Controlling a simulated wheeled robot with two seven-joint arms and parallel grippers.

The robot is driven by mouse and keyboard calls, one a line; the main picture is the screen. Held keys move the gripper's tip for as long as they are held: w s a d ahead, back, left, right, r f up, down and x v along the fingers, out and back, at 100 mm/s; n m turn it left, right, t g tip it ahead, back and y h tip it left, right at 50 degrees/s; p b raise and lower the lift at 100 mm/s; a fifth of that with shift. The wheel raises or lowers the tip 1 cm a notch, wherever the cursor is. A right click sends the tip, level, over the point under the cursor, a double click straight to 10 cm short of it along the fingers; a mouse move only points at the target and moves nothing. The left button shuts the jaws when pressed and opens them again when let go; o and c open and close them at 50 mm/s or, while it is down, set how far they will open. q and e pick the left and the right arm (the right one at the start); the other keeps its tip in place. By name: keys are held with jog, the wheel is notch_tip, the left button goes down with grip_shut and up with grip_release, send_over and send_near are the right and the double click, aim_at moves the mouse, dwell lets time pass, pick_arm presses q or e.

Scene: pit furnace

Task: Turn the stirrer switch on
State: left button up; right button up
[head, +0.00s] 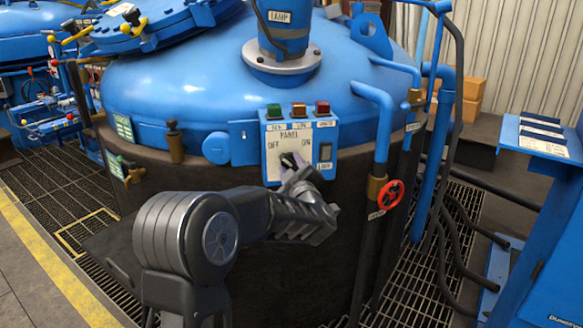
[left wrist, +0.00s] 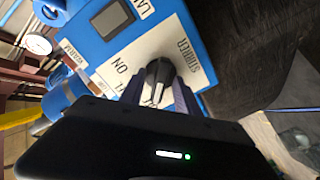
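The stirrer switch is a black rotary knob (left wrist: 158,78) on the white face of the blue control panel (head: 273,130). OFF is printed to its upper left and ON to its upper right in the head view. The left wrist view shows the ON and STIRRER labels beside the knob. My left gripper (head: 291,163) is at the panel face. In the left wrist view its two dark fingers (left wrist: 160,90) stand on either side of the knob. I cannot tell whether they press on it. The knob's pointing direction is partly hidden. My right gripper is out of view.
Green, amber and red buttons (head: 299,109) top the panel, and a small dark rocker (head: 326,152) sits at its right. The blue furnace lid (head: 180,80) rises behind. Blue pipes with a red valve wheel (head: 390,193) stand close at the right.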

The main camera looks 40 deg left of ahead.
pick_arm(q)
jog(key=shift+a, duration=0.1)
grip_shut()
dwell(0.4)
